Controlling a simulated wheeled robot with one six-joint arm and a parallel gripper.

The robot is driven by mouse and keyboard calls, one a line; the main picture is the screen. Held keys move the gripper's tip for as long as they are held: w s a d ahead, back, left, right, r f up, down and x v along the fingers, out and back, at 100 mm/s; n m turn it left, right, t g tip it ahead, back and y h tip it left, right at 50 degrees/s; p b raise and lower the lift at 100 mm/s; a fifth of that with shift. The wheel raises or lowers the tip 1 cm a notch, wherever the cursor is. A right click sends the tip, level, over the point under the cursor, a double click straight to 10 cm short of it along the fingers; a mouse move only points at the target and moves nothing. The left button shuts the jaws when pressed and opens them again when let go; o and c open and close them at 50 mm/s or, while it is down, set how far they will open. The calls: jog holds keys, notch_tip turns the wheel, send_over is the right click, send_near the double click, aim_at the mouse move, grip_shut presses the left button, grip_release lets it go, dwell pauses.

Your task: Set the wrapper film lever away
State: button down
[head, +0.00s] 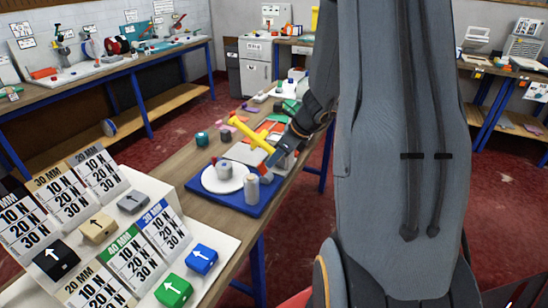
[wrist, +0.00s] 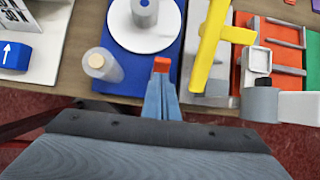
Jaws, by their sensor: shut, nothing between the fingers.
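The wrapper is a blue base (head: 240,201) with a round white turntable (head: 212,184), a grey spool (head: 224,168) on it and a pale film roll (head: 252,188) upright at its front corner. A yellow bar (head: 245,132), probably the film lever, slants up behind it. In the wrist view the yellow bar (wrist: 208,45) lies right of the blue base (wrist: 108,42). My gripper (wrist: 161,66) is shut and empty, its orange tip over the base's right edge, between the film roll (wrist: 102,66) and the yellow bar, apart from both. My arm hides part of the bench in the head view.
Left of the wrapper, a white stand (head: 128,186) holds arrow blocks and number cards. Right of the yellow bar, the wrist view shows an orange-red board (wrist: 278,40) with grey parts and a grey cylinder (wrist: 259,104). Small teal items (head: 202,139) lie farther along the bench.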

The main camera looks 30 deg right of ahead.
notch_tip(320, 180, up, 12)
jog(key=s, duration=0.1)
jog(key=shift+s+d+f+p, duration=0.25)
jog(key=shift+d+p, duration=0.15)
jog(key=shift+d, duration=0.05)
dwell(0.4)
jog(key=s+a+f+n+g+h+b, duration=0.1)
jog(key=s+a+f+n, duration=0.3)
jog(key=s+a+n, duration=0.4)
jog(key=s+a+f+n+g+h+b, duration=0.2)
jog(key=s+a+n, duration=0.5)
jog(key=n, duration=1.4)
jog(key=shift+s+a+f+g+b, duration=0.45)
jog(key=shift+a+f, duration=0.65)
jog(key=shift+a, duration=0.4)
jog(key=shift+w, duration=0.1)
